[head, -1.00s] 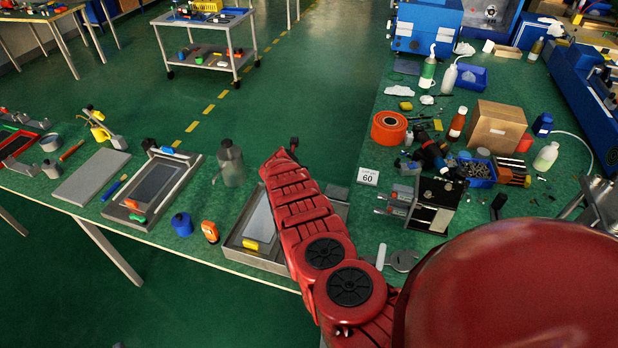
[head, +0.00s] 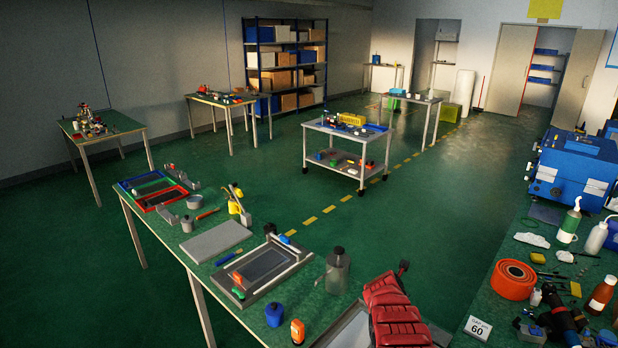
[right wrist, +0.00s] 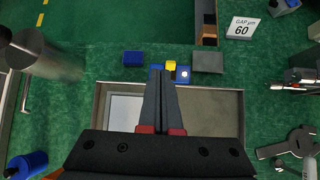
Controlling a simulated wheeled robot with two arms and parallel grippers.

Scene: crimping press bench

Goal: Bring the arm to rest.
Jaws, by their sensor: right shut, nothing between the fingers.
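My right arm (head: 392,312) is red and comes in at the bottom of the head view, over the near end of the green bench; its gripper is not clearly seen there. In the right wrist view my right gripper (right wrist: 158,70) is shut and empty, its dark fingers together. It is above a grey tray (right wrist: 230,112) holding a pale panel (right wrist: 124,112). A blue block (right wrist: 133,58), a small yellow piece (right wrist: 171,64) and a grey block (right wrist: 208,61) are near the fingertips. My left gripper is in neither view.
A grey bottle (head: 337,272), a blue bottle (head: 274,314) and an orange one (head: 297,331) stand left of my arm. A "60" sign (head: 478,328) and an orange spool (head: 513,280) are to the right. A wrench (right wrist: 288,145) lies beside the tray. Open floor lies beyond.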

